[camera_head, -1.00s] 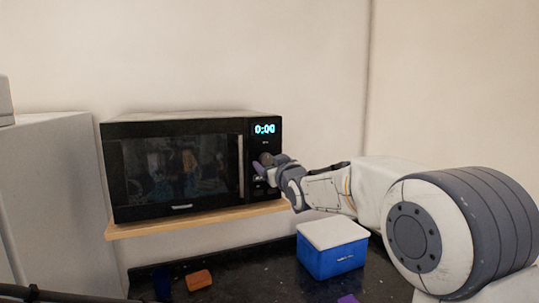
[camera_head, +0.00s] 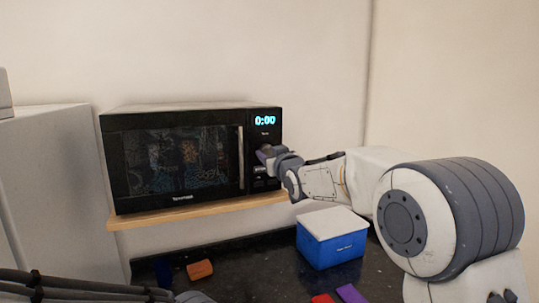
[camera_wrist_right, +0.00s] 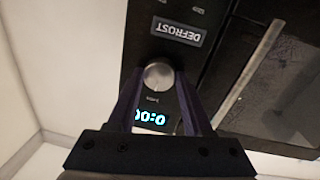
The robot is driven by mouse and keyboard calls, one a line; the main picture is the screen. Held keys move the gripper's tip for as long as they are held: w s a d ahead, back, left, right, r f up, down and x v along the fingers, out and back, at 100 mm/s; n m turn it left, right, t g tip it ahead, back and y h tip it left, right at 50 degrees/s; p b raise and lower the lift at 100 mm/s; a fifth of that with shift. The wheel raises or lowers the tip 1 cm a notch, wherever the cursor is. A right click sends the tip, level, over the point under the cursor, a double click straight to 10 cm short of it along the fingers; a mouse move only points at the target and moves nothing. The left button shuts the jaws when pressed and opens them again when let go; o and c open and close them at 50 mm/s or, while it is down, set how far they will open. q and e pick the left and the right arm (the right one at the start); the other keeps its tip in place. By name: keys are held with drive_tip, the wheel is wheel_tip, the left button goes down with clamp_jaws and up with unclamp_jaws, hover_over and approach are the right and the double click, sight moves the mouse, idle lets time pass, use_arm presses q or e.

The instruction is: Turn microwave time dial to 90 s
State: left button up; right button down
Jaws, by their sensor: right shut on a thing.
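The black microwave (camera_head: 122,160) stands on a wooden shelf with its door shut. Its display (camera_head: 265,121) reads 0:00. My right gripper (camera_head: 264,154) is at the control panel, and its fingers hide most of the dial in the head view. In the right wrist view the round silver time dial (camera_wrist_right: 158,76) sits between the tips of the two dark fingers (camera_wrist_right: 157,82), and the gripper is shut on it. A DEFROST label (camera_wrist_right: 178,34) shows near the dial, upside down. My left gripper is not in view; only part of my left arm shows at the lower left.
A blue box with a white lid (camera_head: 330,240) stands on the dark granite counter (camera_head: 240,275) below my right arm. An orange block (camera_head: 200,270), a blue item (camera_head: 163,277), a purple item (camera_head: 350,293) and a red item (camera_head: 322,298) lie there. A pale cabinet (camera_head: 50,180) stands at left.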

drive_tip(key=m, duration=0.2)
drive_tip(key=shift+m, duration=0.4)
drive_tip(key=m, duration=0.1)
drive_tip(key=m+p, duration=0.1)
drive_tip(key=m, duration=0.1)
drive_tip(key=shift+d+r+g, duration=0.1)
drive_tip(key=shift+r+g, duration=0.1)
drive_tip(key=shift+g, duration=0.1)
drive_tip(key=m+p, duration=0.2)
drive_tip(key=m, duration=0.1)
drive_tip(key=m+p, duration=0.2)
drive_tip(key=m, duration=0.1)
drive_tip(key=shift+w+g+y+p, duration=0.1)
drive_tip(key=shift+g+y+p, duration=0.2)
drive_tip(key=shift+p, duration=0.05)
drive_tip(key=shift+d+f+m+p, duration=0.1)
drive_tip(key=shift+m+p, duration=1.3)
drive_tip(key=shift+m, duration=0.9)
drive_tip(key=shift+c, duration=1.6)
unclamp_jaws()
